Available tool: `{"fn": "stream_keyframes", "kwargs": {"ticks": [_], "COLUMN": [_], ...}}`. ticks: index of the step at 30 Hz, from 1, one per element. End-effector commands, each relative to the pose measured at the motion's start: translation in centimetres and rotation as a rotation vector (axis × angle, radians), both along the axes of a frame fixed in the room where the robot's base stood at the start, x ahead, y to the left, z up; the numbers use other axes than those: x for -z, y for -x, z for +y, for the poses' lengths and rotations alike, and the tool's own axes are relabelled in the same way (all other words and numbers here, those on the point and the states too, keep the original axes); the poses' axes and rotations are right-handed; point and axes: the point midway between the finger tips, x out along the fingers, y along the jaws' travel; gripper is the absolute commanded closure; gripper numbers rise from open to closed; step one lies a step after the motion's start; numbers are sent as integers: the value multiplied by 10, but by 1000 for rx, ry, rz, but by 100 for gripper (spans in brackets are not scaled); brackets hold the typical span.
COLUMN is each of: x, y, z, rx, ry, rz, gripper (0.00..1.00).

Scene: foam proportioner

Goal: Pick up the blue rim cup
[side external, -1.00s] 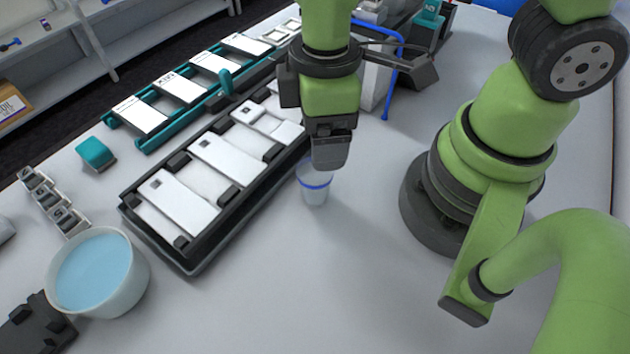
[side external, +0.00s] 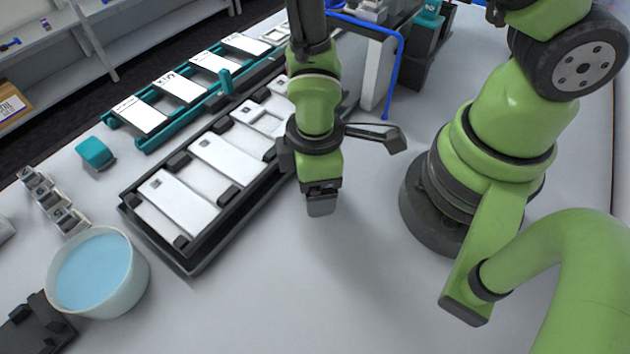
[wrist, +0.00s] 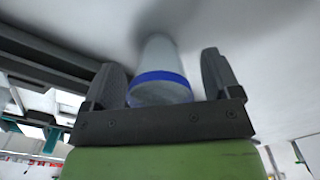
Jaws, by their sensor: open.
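The blue rim cup (wrist: 160,66) is a pale, see-through cup with a blue band, standing on the table. In the wrist view it is between the two dark fingers of my gripper (wrist: 163,80), with a visible gap on the right side. In the side external view my gripper (side external: 321,204) is low over the table, right of the black tray, and hides the cup. My gripper is open around the cup. I cannot tell whether either finger touches it.
A black tray (side external: 190,268) with white flat parts is close on the left of my gripper. A white bowl of blue liquid (side external: 98,272) stands at the lower left. A blue pipe frame (side external: 400,70) is behind. The table in front is clear.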

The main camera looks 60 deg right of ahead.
Motion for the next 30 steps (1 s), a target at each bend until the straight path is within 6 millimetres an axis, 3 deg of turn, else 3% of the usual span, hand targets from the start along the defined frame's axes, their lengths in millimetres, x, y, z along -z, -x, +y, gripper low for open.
{"fn": "stream_keyframes", "kwargs": {"ticks": [9, 16, 30], "x": [4, 4, -5], "y": [0, 0, -1], "z": [0, 0, 0], "rx": [1, 0, 1], "ry": [-1, -1, -2], "rz": [-1, -1, -4], "gripper": [17, 70, 70]}}
